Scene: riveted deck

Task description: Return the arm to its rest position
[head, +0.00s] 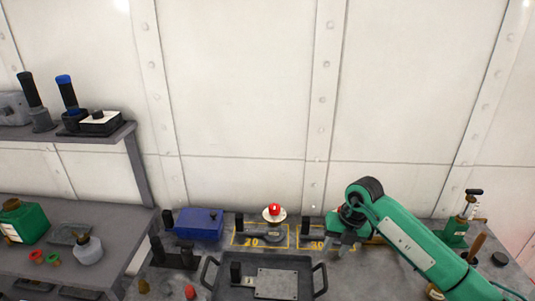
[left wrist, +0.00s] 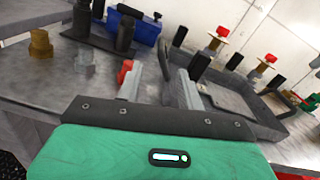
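My right arm (head: 410,245) is green and reaches in from the right in the head view. Its gripper (head: 341,235) points down over the bench, beside the yellow-marked area right of the middle. Its grey fingers look apart, with nothing visible between them. My left gripper does not show in the head view. In the left wrist view my left gripper (left wrist: 160,85) has its two grey fingers apart, with only bench between them. A red knob (left wrist: 125,70) shows just behind its left finger.
A dark tray (head: 320,275) sits at the bench's front middle. A blue box (head: 199,224) and a red button (head: 274,210) stand behind it. A grey shelf unit (head: 70,140) is at left. A hand pump (head: 462,220) stands at right. The riveted wall closes the back.

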